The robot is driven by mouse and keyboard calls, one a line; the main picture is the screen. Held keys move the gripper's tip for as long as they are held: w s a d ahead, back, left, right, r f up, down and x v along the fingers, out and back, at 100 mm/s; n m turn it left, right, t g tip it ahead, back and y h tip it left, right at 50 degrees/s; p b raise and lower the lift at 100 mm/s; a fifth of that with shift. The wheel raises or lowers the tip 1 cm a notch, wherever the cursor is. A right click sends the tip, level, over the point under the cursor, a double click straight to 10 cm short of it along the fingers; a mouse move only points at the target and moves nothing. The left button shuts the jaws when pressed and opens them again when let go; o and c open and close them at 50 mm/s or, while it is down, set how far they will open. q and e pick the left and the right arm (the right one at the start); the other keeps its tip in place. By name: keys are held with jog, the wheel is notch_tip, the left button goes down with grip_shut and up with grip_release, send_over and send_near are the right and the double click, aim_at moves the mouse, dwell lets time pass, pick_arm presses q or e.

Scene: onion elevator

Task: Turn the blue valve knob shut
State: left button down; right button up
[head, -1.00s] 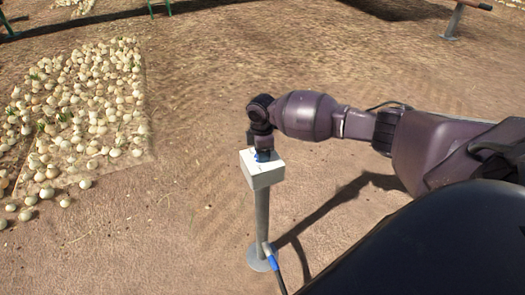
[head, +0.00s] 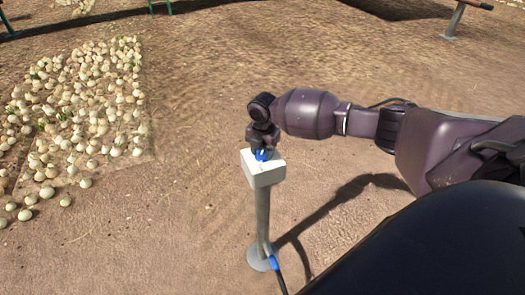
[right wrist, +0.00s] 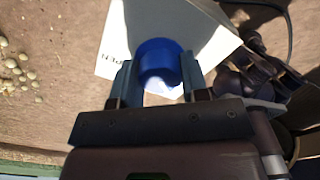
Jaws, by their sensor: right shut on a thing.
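The blue valve knob (head: 262,155) sits on top of a white box (head: 264,178) on a grey post. My right gripper (head: 263,149) points down over the box and is shut on the knob. In the right wrist view, the round blue knob (right wrist: 157,55) sits between the two fingers (right wrist: 160,78). The white box top (right wrist: 118,42) shows partly hidden lettering beside the knob. The fingers cover part of the knob, and I cannot read its angle. My left gripper is not in view.
The post (head: 262,220) stands on a round base, with a blue fitting (head: 274,262) and dark hose at its foot. A spread of pale onions (head: 85,110) lies at the left. Bare soil around the post is mostly clear.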

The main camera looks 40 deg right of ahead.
aim_at(263, 150)
jog(key=shift+r+n, duration=0.1)
jog(key=shift+n, duration=0.6)
jog(key=o, duration=0.9)
jog(key=shift+o, duration=0.2)
notch_tip(263, 150, up, 11)
jog(key=p, duration=0.1)
dwell(0.4)
